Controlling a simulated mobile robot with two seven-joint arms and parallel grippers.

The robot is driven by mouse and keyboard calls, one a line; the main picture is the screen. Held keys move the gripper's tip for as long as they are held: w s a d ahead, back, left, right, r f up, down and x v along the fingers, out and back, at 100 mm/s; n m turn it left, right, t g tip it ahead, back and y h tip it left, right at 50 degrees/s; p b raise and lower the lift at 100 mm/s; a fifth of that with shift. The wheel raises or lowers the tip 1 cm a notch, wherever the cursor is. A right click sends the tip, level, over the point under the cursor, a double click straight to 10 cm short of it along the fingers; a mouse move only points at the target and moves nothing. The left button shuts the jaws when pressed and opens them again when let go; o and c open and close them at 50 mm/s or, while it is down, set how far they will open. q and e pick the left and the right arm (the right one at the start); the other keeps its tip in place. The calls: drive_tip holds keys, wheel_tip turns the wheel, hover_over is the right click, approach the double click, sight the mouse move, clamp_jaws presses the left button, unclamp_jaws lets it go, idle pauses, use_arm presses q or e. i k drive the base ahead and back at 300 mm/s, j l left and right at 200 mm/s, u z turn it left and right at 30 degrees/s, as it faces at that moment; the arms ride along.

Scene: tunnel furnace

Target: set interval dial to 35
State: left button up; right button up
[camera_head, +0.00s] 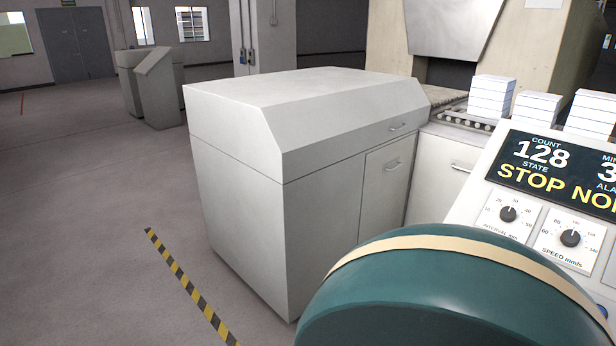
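The interval dial (508,214) is a small black knob on a white plate at the left of the control panel, labelled INTERVAL. Its scale shows numbers from about 10 to 50. The knob's pointer is too small to read surely. Above it is a dark display (545,165) reading COUNT 128 and STATE STOP, cut off at the right edge. Neither of my grippers is in view, and nothing touches the dial.
A similar speed dial (570,238) sits right of the interval dial. A large white cabinet (300,130) stands left of the panel. White stacked blocks (491,97) stand behind the panel near a roller conveyor (465,119). A yellow-black floor stripe (190,285) runs along open floor at left.

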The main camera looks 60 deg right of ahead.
sight(507, 214)
drive_tip(key=i+z, duration=0.1)
drive_tip(key=z, duration=0.4)
drive_tip(key=i+z, duration=0.1)
drive_tip(key=z, duration=0.35)
drive_tip(key=i+j+z, duration=0.1)
drive_tip(key=z, duration=0.4)
